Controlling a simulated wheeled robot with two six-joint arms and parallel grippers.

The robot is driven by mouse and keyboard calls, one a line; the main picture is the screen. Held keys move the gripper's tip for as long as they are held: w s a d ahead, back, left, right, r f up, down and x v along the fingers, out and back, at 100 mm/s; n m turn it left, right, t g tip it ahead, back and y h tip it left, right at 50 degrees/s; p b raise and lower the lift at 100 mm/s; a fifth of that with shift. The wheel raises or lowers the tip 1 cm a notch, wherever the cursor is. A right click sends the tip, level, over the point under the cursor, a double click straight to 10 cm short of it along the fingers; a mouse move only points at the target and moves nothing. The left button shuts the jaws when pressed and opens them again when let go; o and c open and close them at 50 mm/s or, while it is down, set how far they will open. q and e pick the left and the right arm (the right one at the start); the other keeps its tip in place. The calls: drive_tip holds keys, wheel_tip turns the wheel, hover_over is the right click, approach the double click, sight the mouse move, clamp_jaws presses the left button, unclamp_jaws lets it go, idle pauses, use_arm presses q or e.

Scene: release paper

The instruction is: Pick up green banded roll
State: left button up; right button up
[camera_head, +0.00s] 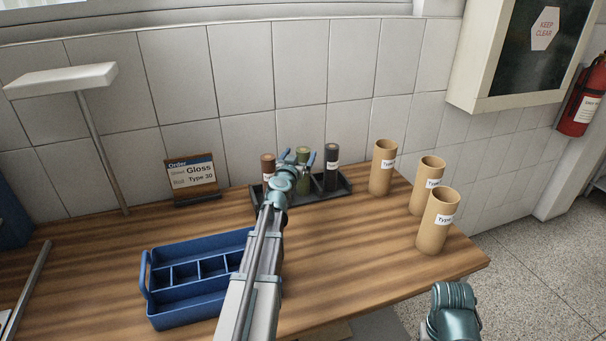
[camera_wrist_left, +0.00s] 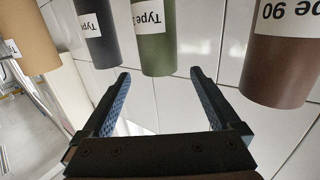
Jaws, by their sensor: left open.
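The green roll (camera_head: 304,178) stands upright in a dark rack (camera_head: 342,188) at the back of the table, between a red-brown roll (camera_head: 268,166) and a black roll (camera_head: 331,170). My left gripper (camera_head: 297,158) is open at the green roll, partly covering it in the head view. In the left wrist view the open fingers (camera_wrist_left: 158,95) point toward the green roll (camera_wrist_left: 154,40), which lies just beyond the tips, between their lines. Nothing is gripped. The black roll (camera_wrist_left: 98,35) and red-brown roll (camera_wrist_left: 283,60) flank it there. My right gripper is not seen, only part of that arm.
Several cardboard tubes (camera_head: 383,168) stand at the table's right. A blue divided caddy (camera_head: 155,312) sits at the front, beside my left arm. An order sign (camera_head: 191,172) and a lamp (camera_head: 98,150) stand at the back left. The tiled wall is close behind the rack.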

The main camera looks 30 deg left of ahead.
use_arm(q)
drive_tip(key=x, duration=0.4)
drive_tip(key=shift+w+f+b, duration=0.2)
drive_tip(key=shift+f+b, duration=0.1)
drive_tip(key=shift+f, duration=0.1)
drive_tip(key=shift+s, duration=0.1)
clamp_jaws()
